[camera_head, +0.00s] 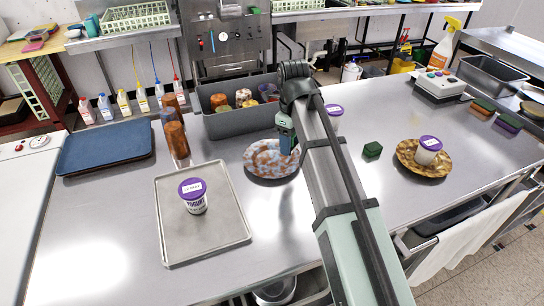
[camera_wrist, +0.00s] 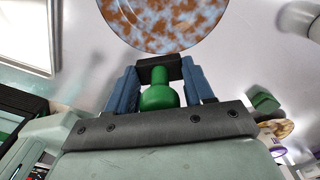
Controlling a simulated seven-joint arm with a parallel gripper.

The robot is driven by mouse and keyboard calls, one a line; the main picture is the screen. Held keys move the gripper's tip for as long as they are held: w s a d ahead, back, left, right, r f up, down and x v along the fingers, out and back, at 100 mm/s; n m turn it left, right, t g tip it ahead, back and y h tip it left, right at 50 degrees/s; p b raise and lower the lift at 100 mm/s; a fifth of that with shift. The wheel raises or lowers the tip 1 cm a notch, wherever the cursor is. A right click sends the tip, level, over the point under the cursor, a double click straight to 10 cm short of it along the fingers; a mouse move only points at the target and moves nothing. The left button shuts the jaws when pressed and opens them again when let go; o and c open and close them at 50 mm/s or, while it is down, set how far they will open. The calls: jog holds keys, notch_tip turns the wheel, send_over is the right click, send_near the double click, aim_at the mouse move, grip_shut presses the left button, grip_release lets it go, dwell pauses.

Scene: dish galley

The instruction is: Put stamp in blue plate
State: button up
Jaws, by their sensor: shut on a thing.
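The stamp (camera_wrist: 158,97), with a rounded green handle and a black block end, is held between the blue fingers of my gripper (camera_wrist: 160,80) in the wrist view. In the head view my gripper (camera_head: 288,143) is over the far right part of the blue plate, and the stamp is hidden or too small to make out. The blue plate (camera_head: 262,160) is pale blue with rusty brown blotches and lies on the steel counter. It also shows at the top of the wrist view (camera_wrist: 165,22), beyond the stamp's black end. I cannot tell the height of the stamp over the plate.
A metal tray (camera_head: 220,233) with a yogurt cup (camera_head: 193,196) lies left of the plate. A grey bin (camera_head: 228,122) with cups stands behind. A green block (camera_head: 372,149) and a brown plate (camera_head: 425,170) with another yogurt cup (camera_head: 428,150) are to the right.

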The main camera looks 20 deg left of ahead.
send_over(272, 161)
jog(key=s+d, duration=0.2)
jog(key=shift+w+a+n, duration=0.7)
jog(key=shift+w+a, duration=0.35)
jog(key=shift+w, duration=0.05)
jog(key=shift+f, duration=4.55)
jog(key=shift+f, duration=0.1)
jog(key=o, duration=1)
jog(key=shift+o, duration=0.2)
notch_tip(272, 161, up, 12)
